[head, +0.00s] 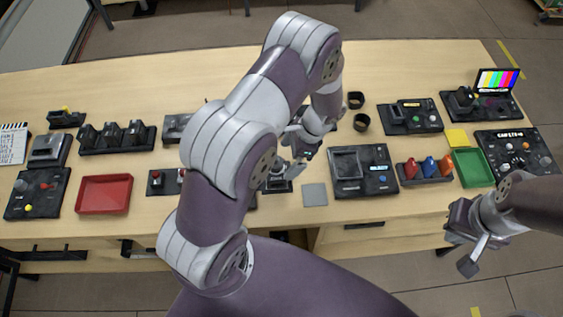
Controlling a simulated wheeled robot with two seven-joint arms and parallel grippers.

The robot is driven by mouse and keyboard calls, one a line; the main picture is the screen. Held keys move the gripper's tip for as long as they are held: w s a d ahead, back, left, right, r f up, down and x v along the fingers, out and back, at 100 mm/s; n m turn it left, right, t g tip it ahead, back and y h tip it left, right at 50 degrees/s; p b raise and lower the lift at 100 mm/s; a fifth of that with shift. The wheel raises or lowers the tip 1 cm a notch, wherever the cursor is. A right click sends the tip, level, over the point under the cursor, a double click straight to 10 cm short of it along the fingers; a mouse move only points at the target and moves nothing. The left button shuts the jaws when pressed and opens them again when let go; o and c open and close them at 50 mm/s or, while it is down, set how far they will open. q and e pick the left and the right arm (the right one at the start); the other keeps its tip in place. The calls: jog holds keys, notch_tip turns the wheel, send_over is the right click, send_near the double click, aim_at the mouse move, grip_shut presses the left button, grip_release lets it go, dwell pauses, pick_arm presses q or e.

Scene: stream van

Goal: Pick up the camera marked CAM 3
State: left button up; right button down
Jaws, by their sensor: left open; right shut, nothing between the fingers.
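No marking CAM 3 is readable in the head view. Three small black devices (112,133) sit in a row on a black base at the left; I cannot tell whether they are cameras. My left gripper (288,172) is open over the middle of the table, above a small dark item with a pale label (278,186). The gripper partly hides that item, and no grasp shows. My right gripper (457,257) is shut and empty, off the table's front edge at the right. My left arm covers part of the table's middle.
The wooden table (240,65) has clear room along its back. A red tray (104,195), a grey square pad (315,195), a black console (362,171), a rack of coloured items (425,170) and a green tray (473,168) line the front. Two dark cups (361,122) stand behind.

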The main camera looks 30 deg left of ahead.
aim_at(277, 170)
pick_arm(q)
jog(key=s+a+f, duration=0.1)
jog(key=s+a+f+p, duration=0.1)
jog(key=shift+s+a+f+p, duration=0.1)
jog(key=shift+a+f+p, duration=0.2)
jog(key=shift+f, duration=0.1)
jog(key=f, duration=0.1)
jog(key=f+p, duration=0.1)
jog(key=f, duration=0.1)
jog(key=shift+a+f, duration=0.2)
jog(key=shift+f, duration=0.2)
pick_arm(e)
jog(key=r, duration=0.2)
jog(key=a+r, duration=0.1)
jog(key=shift+s, duration=0.35)
pick_arm(q)
jog(key=shift+s+a, duration=0.15)
jog(key=shift+s, duration=0.1)
jog(key=c, duration=1.3)
jog(key=shift+w, duration=0.15)
